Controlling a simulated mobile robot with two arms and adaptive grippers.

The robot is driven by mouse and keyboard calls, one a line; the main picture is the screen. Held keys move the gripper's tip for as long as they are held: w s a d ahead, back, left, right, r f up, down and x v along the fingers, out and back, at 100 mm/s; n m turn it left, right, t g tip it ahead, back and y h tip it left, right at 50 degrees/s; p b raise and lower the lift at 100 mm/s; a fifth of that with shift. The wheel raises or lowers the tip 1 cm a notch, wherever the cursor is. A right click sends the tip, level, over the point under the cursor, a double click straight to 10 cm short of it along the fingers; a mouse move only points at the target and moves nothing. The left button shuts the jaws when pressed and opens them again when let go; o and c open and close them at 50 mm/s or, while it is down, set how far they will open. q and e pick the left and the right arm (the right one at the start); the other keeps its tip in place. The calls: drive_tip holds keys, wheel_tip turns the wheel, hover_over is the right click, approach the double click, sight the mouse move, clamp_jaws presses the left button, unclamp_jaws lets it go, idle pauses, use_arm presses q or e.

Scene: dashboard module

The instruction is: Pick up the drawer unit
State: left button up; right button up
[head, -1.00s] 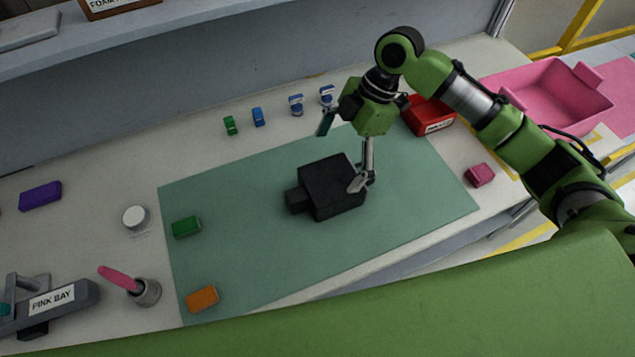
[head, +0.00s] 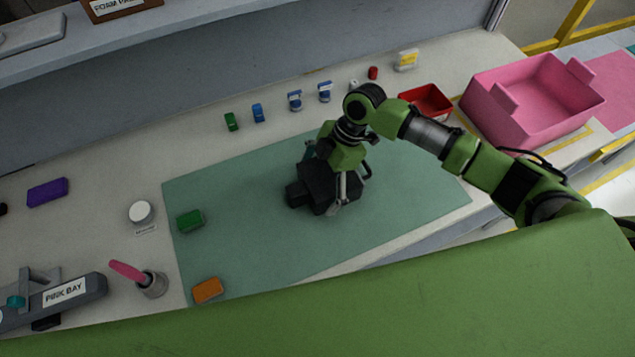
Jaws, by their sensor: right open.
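A black box-shaped unit with a smaller block sticking out on its left, which looks like the drawer unit (head: 318,195), lies on the green mat (head: 240,250). My right gripper (head: 325,180) is directly over it, pointing down, with its fingers apart. One finger is at the near right side of the unit. The other is at its far side, partly hidden behind the wrist. I cannot tell whether the fingers touch the unit. The gripper hides the unit's upper right part. My left gripper is not in view.
A green block (head: 190,221) and an orange block (head: 208,290) lie at the mat's left. A red bin (head: 428,99) and a pink crate (head: 535,105) stand to the right. Several small items line the back. A cup with a pink-handled tool (head: 152,284) stands front left.

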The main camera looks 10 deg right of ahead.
drive_tip(key=c, duration=1.4)
drive_tip(key=shift+r, duration=0.2)
